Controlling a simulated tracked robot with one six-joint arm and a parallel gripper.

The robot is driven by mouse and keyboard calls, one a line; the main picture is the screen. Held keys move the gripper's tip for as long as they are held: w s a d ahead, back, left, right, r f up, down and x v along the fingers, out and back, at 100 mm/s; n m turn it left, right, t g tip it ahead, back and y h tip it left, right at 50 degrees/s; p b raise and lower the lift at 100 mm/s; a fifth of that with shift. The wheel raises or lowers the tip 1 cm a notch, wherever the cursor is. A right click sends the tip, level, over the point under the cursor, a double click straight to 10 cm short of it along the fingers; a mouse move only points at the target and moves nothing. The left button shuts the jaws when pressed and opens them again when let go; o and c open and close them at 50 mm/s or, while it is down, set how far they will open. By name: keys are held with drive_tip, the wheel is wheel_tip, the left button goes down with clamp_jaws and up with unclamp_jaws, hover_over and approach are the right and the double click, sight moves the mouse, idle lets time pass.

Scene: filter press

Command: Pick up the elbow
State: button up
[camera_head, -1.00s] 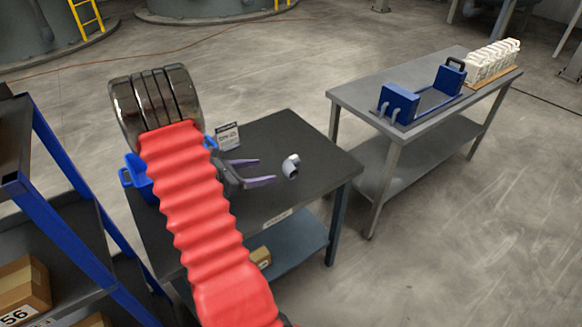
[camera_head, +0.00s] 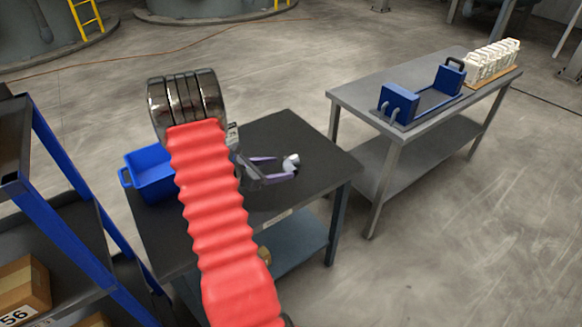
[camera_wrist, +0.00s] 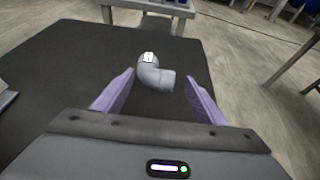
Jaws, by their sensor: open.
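The elbow (camera_wrist: 151,75) is a small grey bent pipe piece with a pale label on it. It lies on the dark tabletop (camera_head: 285,135), and in the head view the elbow (camera_head: 291,161) is near the right part of the table. My gripper (camera_head: 286,167) is open, with two purple fingers. In the wrist view the elbow is between and slightly beyond the fingertips of my gripper (camera_wrist: 158,74), apart from both fingers. In the head view the fingertips are close to the elbow, and I cannot tell if they touch it.
A blue bin (camera_head: 150,175) stands on the table's left side. A grey table (camera_head: 350,98) at the right bears a blue fixture (camera_head: 399,103) and a row of white plates (camera_head: 492,60). A blue-framed shelf (camera_head: 60,215) with boxes stands at the left. Bare tabletop surrounds the elbow.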

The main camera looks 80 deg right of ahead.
sight(288, 166)
drive_tip(key=shift+x, duration=1.85)
drive_tip(key=shift+c, duration=0.5)
drive_tip(key=c, duration=0.9)
